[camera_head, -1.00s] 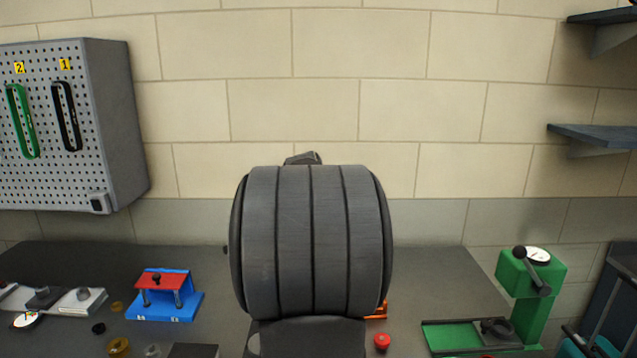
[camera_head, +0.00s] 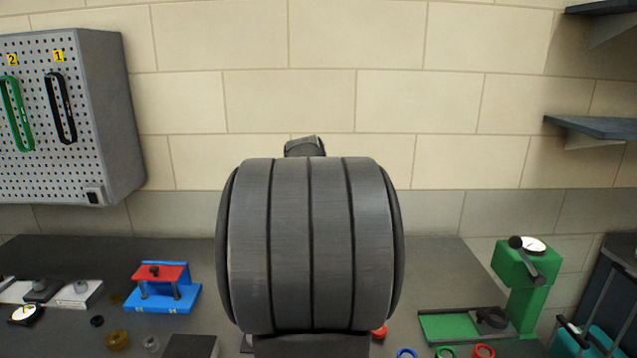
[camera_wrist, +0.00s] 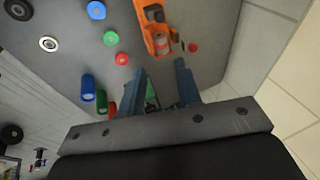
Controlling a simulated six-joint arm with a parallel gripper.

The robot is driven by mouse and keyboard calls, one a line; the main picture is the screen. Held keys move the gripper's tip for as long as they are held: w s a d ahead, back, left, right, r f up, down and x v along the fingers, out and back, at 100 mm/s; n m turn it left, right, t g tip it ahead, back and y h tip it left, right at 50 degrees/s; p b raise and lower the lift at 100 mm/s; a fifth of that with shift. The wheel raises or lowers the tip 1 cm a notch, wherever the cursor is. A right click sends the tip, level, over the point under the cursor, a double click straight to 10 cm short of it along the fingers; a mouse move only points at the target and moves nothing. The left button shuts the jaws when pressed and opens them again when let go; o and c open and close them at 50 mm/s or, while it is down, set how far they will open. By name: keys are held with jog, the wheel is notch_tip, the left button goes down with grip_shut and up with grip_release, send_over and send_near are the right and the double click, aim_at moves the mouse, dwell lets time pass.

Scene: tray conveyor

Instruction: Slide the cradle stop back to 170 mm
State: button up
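I cannot tell for sure which part is the cradle stop, and no 170 mm mark is readable. A dark block (camera_head: 491,318) sits on the green base (camera_head: 445,328) of a dial-topped green stand (camera_head: 520,290) at the right. At the far left, another dark block (camera_head: 41,291) sits on a pale bar (camera_head: 78,297). My gripper (camera_wrist: 160,70) shows in the wrist view, its two blue-grey fingers spread apart. A green shape shows between them, apparently beyond; contact cannot be told. My arm hides the gripper in the head view.
A blue fixture with a red top (camera_head: 160,285) stands left of my arm. An orange device (camera_wrist: 156,35) lies beyond the fingers. Coloured rings (camera_head: 445,352) lie at the front right. A pegboard (camera_head: 75,110) hangs at the left; shelves (camera_head: 595,127) are at the right.

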jog(key=c, duration=0.4)
jog(key=shift+d+f, duration=0.15)
jog(key=shift+f, duration=0.2)
grip_shut()
jog(key=s+d+f+m+g+y, duration=0.1)
jog(key=d+f+g+y, duration=0.15)
jog(key=f, duration=0.35)
jog(key=d+f+m+g+y, duration=0.1)
jog(key=d+f+y, duration=0.15)
jog(key=f, duration=0.25)
jog(key=w+d+f+m+t+y, duration=0.1)
jog(key=d+f+m+t+y, duration=0.45)
jog(key=d+y, duration=0.75)
jog(key=shift+n+t+h, duration=0.6)
jog(key=shift+n+h, duration=0.1)
jog(key=shift+n, duration=0.15)
jog(key=x, duration=0.4)
jog(key=f+x, duration=0.1)
jog(key=x, duration=0.8)
jog(key=shift+w+d+f, duration=0.1)
jog(key=shift+w+f, duration=0.1)
jog(key=shift+f, duration=0.2)
